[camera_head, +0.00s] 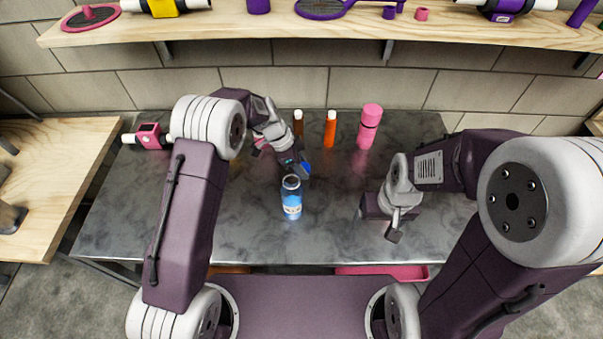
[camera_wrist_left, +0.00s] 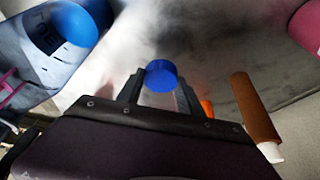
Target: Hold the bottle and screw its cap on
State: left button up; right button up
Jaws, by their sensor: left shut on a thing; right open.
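The bottle (camera_head: 291,204), with a pale blue label and a dark top, stands upright near the middle of the grey table. Part of a bottle (camera_wrist_left: 50,45) with a bright blue end fills the upper left of the left wrist view. My left gripper (camera_head: 297,166) is shut on the blue cap (camera_head: 306,168), just behind and above the bottle and apart from it. The cap (camera_wrist_left: 161,74) shows between the fingertips in the left wrist view. My right gripper (camera_head: 393,222) is open and empty, to the right of the bottle.
A brown bottle (camera_head: 298,122), an orange bottle (camera_head: 330,129) and a pink flask (camera_head: 369,127) stand along the back of the table (camera_head: 250,235). A pink and white item (camera_head: 149,136) lies at the back left. A wooden shelf (camera_head: 270,30) runs above.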

pick_arm(q)
notch_tip(320, 180, up, 6)
jog(key=shift+f, duration=0.2)
